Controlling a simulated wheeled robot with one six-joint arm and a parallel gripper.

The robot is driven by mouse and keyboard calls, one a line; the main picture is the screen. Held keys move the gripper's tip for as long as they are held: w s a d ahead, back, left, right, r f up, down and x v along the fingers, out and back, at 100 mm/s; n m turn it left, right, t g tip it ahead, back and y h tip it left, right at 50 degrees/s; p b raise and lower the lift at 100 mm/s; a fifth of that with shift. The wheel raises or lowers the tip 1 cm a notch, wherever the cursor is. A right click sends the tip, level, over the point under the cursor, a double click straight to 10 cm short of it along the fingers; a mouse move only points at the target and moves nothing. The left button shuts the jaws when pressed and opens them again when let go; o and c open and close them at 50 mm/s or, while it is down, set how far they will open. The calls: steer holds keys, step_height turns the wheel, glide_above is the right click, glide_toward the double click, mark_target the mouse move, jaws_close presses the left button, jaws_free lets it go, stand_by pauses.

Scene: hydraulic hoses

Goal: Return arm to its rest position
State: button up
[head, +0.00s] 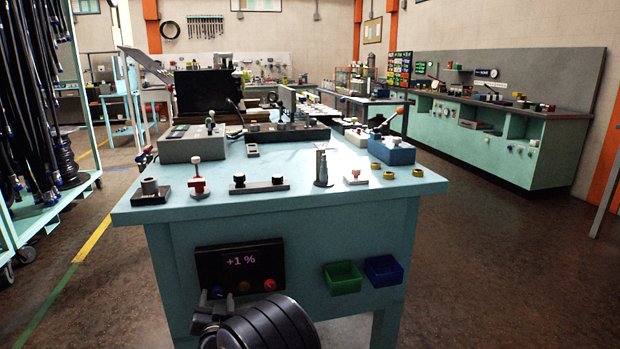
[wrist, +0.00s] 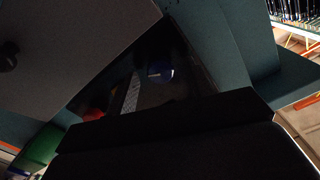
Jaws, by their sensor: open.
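My gripper (head: 211,299) is low in front of the bench, at the left end of the button row on the dark control panel (head: 225,264). It is open, with nothing visible between its fingers. My dark rounded arm (head: 265,325) hides part of the bench front below the panel. The panel's screen reads "+1 %". Under it are an orange button (head: 243,287) and a red button (head: 270,285); a blue one (head: 217,292) is close to the fingers. Contact cannot be told. The wrist view is dark; a blue button (wrist: 160,72) and a red one (wrist: 93,114) show dimly.
The teal bench (head: 250,208) carries fittings, small levers and brass rings. A green bin (head: 342,278) and a blue bin (head: 384,270) hang right of the panel. A hose rack (head: 40,225) stands at the left. The floor (head: 480,270) at the right is clear.

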steer(key=n+p, duration=0.4)
steer(key=p, duration=0.1)
steer(key=shift+r, duration=0.2)
steer(key=shift+s+f+p, duration=0.1)
steer(key=shift+s+p, duration=0.05)
steer(key=shift+p, duration=0.15)
steer(key=v, duration=0.6)
steer(key=shift+f, duration=0.15)
steer(key=shift+s, duration=0.15)
